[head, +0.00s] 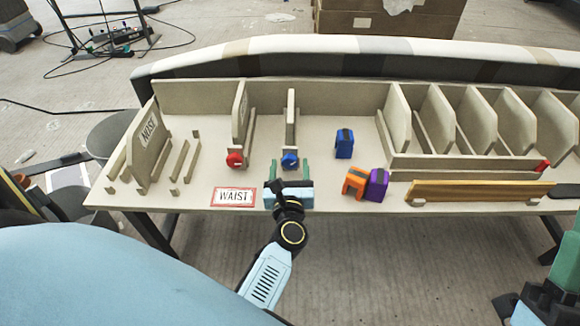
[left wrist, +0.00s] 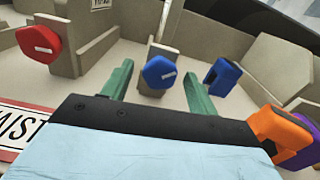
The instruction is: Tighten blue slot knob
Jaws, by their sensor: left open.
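The blue slot knob (head: 290,160) is on the front of an upright divider slot on the beige table; it also shows in the left wrist view (left wrist: 159,72). Its face has a short white mark that lies nearly level, slightly tilted. My left gripper (head: 289,172) is open in front of the knob. In the left wrist view its two green fingers (left wrist: 158,85) stand to either side of the knob, with gaps visible, and nothing is held. Part of my right arm (head: 548,295) shows at the lower right; its finger state is unclear.
A red knob (head: 235,159) is on the divider to the left. A WAIST label (head: 233,197) lies at the front edge. A blue clamp (head: 344,144), an orange clamp (head: 354,183) and a purple clamp (head: 377,184) stand to the right. A wooden bar (head: 480,189) lies further right.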

